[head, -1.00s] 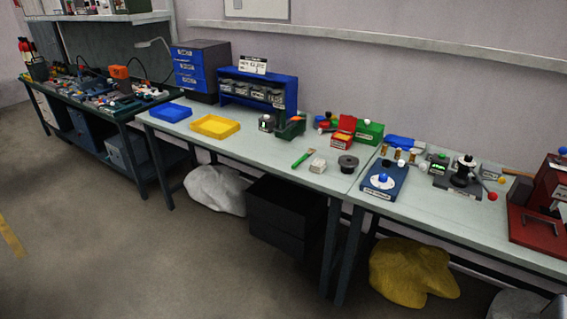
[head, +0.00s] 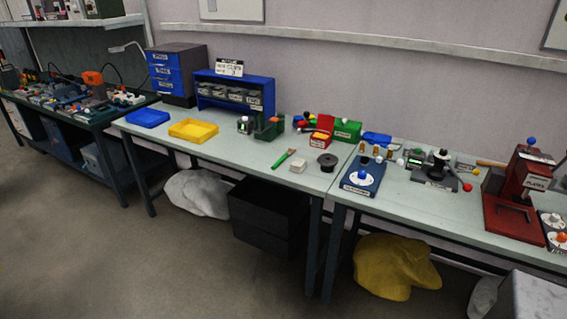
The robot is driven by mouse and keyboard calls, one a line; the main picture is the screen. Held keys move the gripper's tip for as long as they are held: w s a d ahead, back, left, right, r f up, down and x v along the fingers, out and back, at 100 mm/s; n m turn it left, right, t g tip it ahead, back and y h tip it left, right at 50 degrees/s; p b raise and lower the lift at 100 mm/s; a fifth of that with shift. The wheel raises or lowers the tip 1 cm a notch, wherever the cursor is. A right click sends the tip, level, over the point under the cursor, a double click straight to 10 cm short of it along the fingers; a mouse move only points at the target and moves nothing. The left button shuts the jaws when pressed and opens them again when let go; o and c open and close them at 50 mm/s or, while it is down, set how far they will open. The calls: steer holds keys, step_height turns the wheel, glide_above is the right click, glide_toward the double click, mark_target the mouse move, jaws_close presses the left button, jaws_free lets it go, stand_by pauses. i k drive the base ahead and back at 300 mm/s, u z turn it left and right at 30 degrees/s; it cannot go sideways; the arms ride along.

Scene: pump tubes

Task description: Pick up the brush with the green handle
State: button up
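The brush with the green handle (head: 283,158) lies on the light workbench (head: 230,163), in its middle part near the front edge. Its handle slants from upper right to lower left. A small white block (head: 298,166) sits just to its right, apart from it. The brush's bristle end is too small to make out. My gripper is not in the view.
A yellow tray (head: 193,131) and a blue tray (head: 147,118) stand left of the brush. A black spool (head: 327,162) is to the right. A blue device (head: 363,176) and a red machine (head: 518,190) stand farther right. Grey floor in front is clear.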

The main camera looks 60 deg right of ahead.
mark_target(289, 151)
steer(key=i, duration=1)
steer(key=u, duration=0.15)
steer(key=k, duration=0.95)
steer(key=z, duration=0.15)
steer(key=i, duration=0.6)
